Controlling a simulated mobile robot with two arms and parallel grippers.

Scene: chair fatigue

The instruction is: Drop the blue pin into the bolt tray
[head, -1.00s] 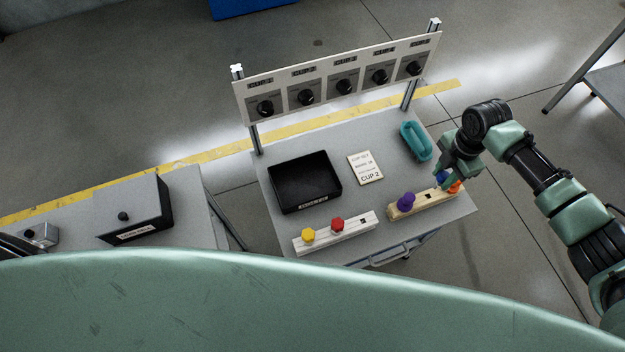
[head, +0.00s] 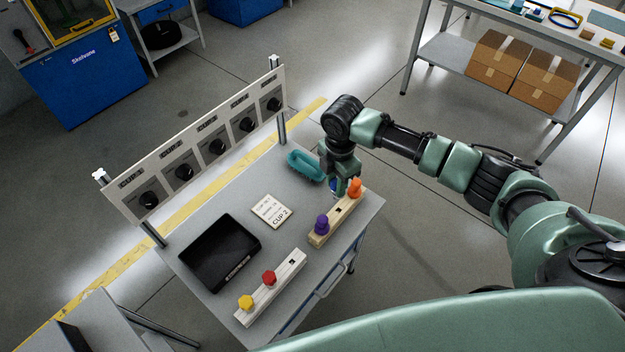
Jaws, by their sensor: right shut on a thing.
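The blue pin (head: 333,186) shows partly at the fingers of my right gripper (head: 343,187), which is shut on it. The fingers hide much of the pin. They are over the back edge of the wooden block (head: 325,235), next to the orange pin (head: 354,187). I cannot tell how high the blue pin is above the table. The bolt tray (head: 205,272), a shallow black tray with a label on its front, lies on the table to the left of the gripper. It looks empty. My left gripper is not in view.
A purple pin (head: 321,224) stands in the wooden block, beside an empty hole. A white block (head: 283,283) holds a red pin (head: 268,278) and a yellow pin (head: 246,302). A CUP 2 card (head: 272,211), a teal holder (head: 305,166) and a dial panel (head: 205,145) are nearby.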

